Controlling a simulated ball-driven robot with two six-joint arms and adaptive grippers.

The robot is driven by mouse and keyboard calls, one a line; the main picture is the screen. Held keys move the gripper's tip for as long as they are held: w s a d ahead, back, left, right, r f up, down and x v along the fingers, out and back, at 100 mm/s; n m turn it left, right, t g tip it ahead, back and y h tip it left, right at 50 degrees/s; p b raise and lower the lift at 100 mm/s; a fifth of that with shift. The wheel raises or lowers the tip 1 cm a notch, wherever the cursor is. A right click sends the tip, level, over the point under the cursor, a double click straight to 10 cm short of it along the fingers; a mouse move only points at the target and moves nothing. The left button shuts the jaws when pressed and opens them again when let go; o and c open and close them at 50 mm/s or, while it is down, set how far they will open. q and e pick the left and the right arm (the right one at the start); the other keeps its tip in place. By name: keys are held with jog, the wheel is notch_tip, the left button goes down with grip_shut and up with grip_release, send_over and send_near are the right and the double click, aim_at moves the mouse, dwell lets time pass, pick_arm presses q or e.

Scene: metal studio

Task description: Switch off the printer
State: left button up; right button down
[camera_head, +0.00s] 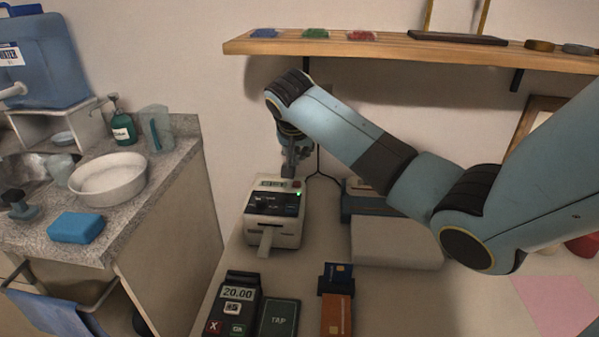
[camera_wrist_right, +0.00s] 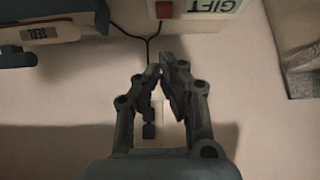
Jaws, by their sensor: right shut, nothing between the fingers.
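The printer (camera_head: 259,228) is a small white box with a dark front panel and a paper slip sticking out. A green light glows near its top right corner. My right gripper (camera_head: 288,174) points down at the printer's back edge. In the right wrist view my right gripper (camera_wrist_right: 164,72) is shut and empty. That view shows a white box marked GIFT (camera_wrist_right: 215,10), partly cut off, with a red switch (camera_wrist_right: 164,9) beside the lettering, above my fingertips and apart from them. Whether my fingers touch the printer is hard to tell. My left gripper is not in view.
A dark cable (camera_wrist_right: 150,45) runs behind the box. A card terminal (camera_head: 236,302), a TAP pad (camera_head: 279,318) and cards (camera_head: 337,312) lie in front of the printer. A shelf (camera_head: 400,47) hangs above. A sink counter (camera_head: 190,150) stands left.

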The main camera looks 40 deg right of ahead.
aim_at(299, 185)
jog(key=f, duration=0.4)
jog(key=shift+w+d+f, duration=0.1)
jog(key=shift+w+d, duration=0.15)
jog(key=shift+d, duration=0.05)
jog(key=shift+s+a+f, duration=0.1)
jog(key=shift+f, duration=0.65)
jog(key=shift+s+a+f, duration=0.1)
jog(key=shift+a+f, duration=0.05)
jog(key=shift+f, duration=0.2)
jog(key=shift+t+h, duration=0.3)
jog(key=shift+h, duration=0.1)
jog(key=shift+r, duration=0.1)
